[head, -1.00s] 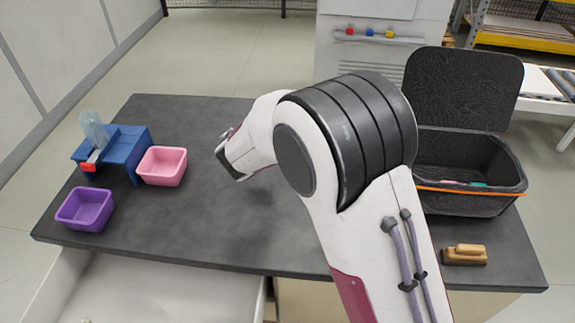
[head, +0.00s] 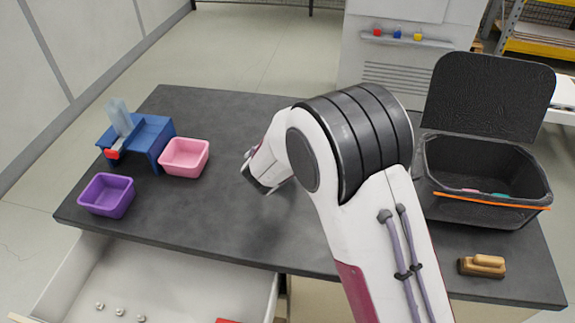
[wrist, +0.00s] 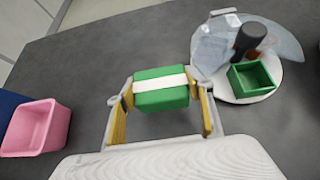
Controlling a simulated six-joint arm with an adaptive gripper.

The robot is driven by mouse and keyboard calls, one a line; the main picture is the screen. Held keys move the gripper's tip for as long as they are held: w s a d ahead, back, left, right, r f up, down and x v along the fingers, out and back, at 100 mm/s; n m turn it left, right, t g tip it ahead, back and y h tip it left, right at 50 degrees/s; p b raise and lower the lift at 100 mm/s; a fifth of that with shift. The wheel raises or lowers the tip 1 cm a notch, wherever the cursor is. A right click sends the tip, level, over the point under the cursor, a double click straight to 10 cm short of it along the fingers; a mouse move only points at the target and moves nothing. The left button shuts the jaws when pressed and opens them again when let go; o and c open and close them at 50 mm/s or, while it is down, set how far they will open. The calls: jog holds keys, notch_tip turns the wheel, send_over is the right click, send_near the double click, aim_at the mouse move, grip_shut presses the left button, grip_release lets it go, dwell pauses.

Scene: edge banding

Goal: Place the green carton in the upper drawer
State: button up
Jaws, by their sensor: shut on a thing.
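The green carton (wrist: 161,90) with a white band around it is between the yellow-padded fingers of my gripper (wrist: 163,98) in the wrist view. The gripper is shut on it from both sides, over the dark table. How high it is held is hard to tell. In the head view my arm hides the carton and the fingertips. An open white drawer (head: 185,285) juts out below the table's front edge at the lower left. Several small round knobs and part of a red thing lie in it.
On the table stand a pink bin (head: 184,157), a purple bin (head: 107,195), a blue stand (head: 150,140), an open black box (head: 480,210) and a brush (head: 482,266). The wrist view shows a round tray (wrist: 272,88) with a green box (wrist: 252,78). The front middle is clear.

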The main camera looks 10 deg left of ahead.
jog(key=shift+f, duration=1.2)
jog(key=shift+f, duration=0.1)
jog(key=shift+f, duration=1.75)
jog(key=shift+f, duration=0.15)
jog(key=o, duration=1.1)
jog(key=shift+v, duration=6.15)
